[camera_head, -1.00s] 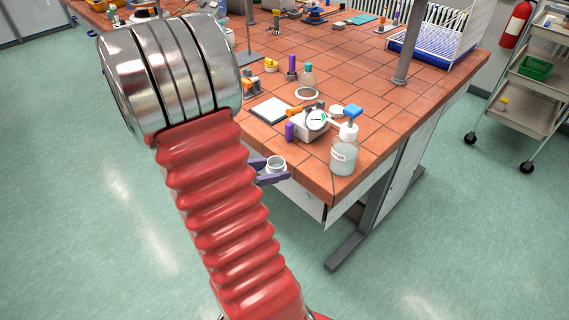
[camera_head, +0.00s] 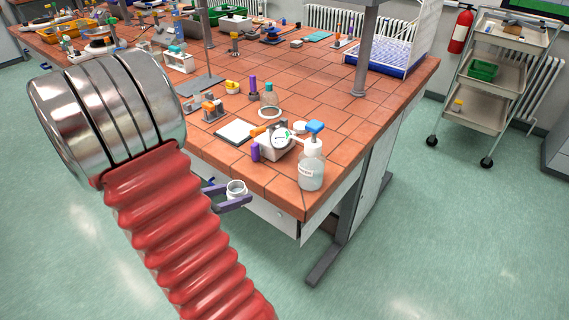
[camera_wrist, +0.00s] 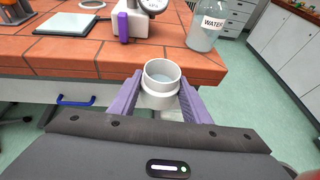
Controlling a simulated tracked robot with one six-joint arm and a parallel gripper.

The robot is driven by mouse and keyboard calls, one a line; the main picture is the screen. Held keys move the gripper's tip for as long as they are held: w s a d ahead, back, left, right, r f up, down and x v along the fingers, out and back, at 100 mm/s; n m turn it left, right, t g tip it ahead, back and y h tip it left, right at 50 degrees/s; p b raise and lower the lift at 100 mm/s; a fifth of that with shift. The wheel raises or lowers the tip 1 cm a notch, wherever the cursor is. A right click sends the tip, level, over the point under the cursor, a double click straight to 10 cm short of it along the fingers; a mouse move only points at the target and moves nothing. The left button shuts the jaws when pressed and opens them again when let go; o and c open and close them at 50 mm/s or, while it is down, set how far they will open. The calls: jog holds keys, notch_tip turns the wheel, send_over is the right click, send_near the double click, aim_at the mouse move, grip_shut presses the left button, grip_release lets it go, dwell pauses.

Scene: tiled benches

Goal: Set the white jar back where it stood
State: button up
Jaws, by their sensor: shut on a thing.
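The white jar (camera_wrist: 161,84) is upright and open-topped between the purple fingers of my gripper (camera_wrist: 160,100) in the wrist view. My gripper is shut on it. In the head view the jar (camera_head: 236,188) and my gripper (camera_head: 232,200) are off the near edge of the tiled bench (camera_head: 280,203), apart from it, with floor below. The jar's lower part is hidden by the gripper. My red arm covers the left of the head view.
Near the bench's edge stand a WATER bottle (camera_head: 312,168) with a blue top, a white device with a round dial (camera_head: 277,141) and a purple piece, and a white pad (camera_head: 236,131). A glass bottle (camera_head: 269,97) stands behind. Bare tiles lie along the front edge.

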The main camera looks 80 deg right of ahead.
jog(key=w+a+f+n+t+h, duration=0.1)
jog(key=w+a+f+n+t, duration=0.3)
jog(key=w+a, duration=0.55)
jog(key=w+a+f+n+t+h, duration=0.1)
jog(key=w+a+f+n+t, duration=0.4)
jog(key=w, duration=0.7)
jog(key=w+a+f+n+t+y, duration=0.1)
jog(key=w+a+f+t, duration=0.1)
jog(key=a, duration=0.6)
jog(key=w+a+f+n+t+y, duration=0.1)
jog(key=w+a, duration=0.3)
jog(key=a, duration=0.4)
jog(key=w+a+f+n+t+y, duration=0.1)
jog(key=w+a+f+n+t, duration=0.1)
jog(key=a, duration=0.6)
jog(key=shift+w+a+f+t, duration=0.35)
jog(key=shift+w+f+t, duration=0.05)
jog(key=shift+f, duration=0.05)
jog(key=shift+s, duration=0.1)
